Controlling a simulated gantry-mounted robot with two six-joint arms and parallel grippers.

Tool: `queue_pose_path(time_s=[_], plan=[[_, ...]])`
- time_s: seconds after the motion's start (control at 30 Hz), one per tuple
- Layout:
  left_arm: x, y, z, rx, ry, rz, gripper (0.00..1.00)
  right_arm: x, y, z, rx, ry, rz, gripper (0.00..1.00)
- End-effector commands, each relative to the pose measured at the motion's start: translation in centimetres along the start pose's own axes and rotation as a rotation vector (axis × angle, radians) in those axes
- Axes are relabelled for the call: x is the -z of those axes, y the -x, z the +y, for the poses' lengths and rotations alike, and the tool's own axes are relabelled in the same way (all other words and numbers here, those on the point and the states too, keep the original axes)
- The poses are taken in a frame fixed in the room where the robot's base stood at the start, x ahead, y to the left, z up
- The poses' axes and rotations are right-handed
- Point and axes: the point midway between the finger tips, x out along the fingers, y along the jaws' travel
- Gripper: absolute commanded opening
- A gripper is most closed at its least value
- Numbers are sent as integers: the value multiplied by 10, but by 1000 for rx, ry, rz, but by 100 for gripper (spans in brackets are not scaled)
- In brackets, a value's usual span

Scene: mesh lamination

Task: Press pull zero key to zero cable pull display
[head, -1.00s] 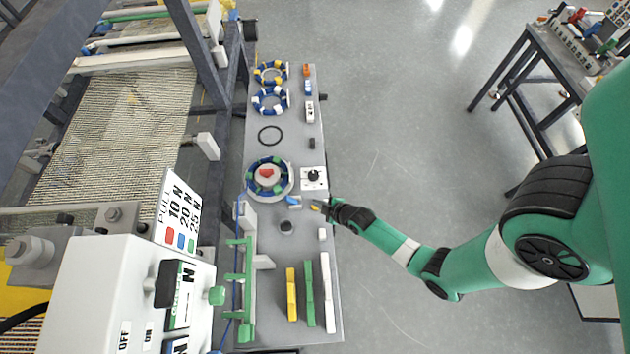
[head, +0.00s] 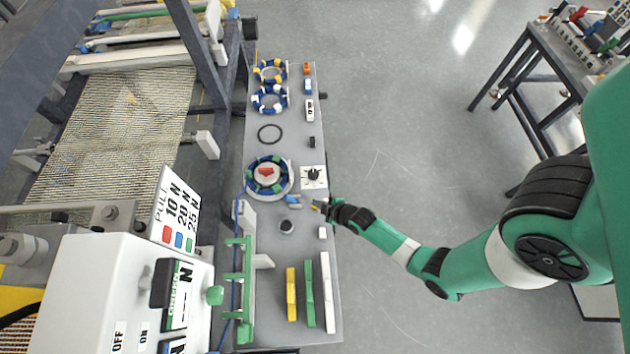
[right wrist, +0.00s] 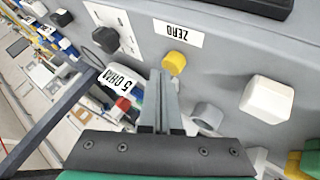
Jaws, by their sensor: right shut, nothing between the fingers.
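The yellow pull zero key (right wrist: 174,62) shows in the right wrist view under a white label reading ZERO (right wrist: 178,33). My right gripper (right wrist: 163,75) is shut and empty, its tips right beside the key; I cannot tell whether they touch it. In the head view the right gripper (head: 318,206) is at the bench's right edge, and the key is mostly hidden there. My left gripper is not in view.
The grey bench (head: 315,265) holds blue-and-white rings (head: 270,100), a dial on a white plate (head: 313,176), a black knob (head: 287,226) and coloured bars (head: 309,290). A white block (right wrist: 267,99) stands right of the key.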

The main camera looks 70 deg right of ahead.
Motion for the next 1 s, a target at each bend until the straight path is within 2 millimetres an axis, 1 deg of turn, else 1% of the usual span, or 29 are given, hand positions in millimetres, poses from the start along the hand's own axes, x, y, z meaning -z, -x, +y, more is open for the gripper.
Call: queue_pose_path(time_s=[0.67, 1.0], plan=[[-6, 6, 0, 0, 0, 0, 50, -5, -6, -5, 0, 0, 0, 0], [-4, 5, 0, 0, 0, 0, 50, -4, -5, -4, 1, 0, -1, 0]])
